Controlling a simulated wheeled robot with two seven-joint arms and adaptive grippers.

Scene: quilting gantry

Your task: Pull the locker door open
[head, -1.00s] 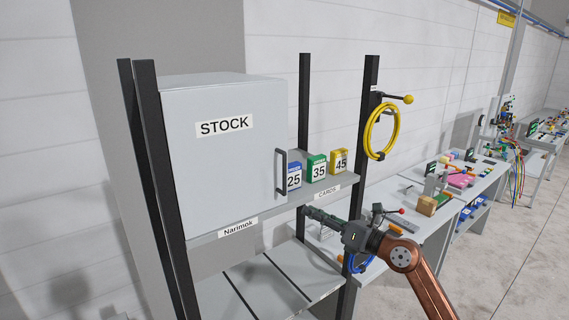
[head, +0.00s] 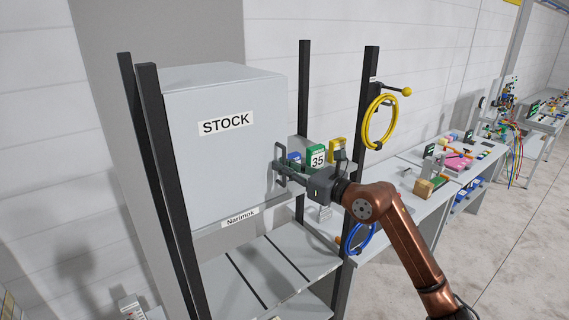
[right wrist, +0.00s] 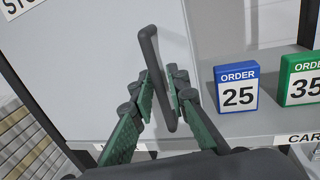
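The grey locker (head: 228,160) marked STOCK sits in the dark-post rack, its door looking closed. Its dark vertical bar handle (right wrist: 148,46) is at the right side of the door; it also shows in the head view (head: 279,150). My right gripper (head: 284,169) is at the handle. The lower end of the handle shows between the fingers. My left gripper is not in view.
A blue 25 card box (right wrist: 238,88), a green 35 box (head: 316,157) and a yellow box (head: 337,149) stand on the shelf right of the locker, close to my right gripper. A yellow coiled hose (head: 379,122) hangs on the right post. Benches stretch away to the right.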

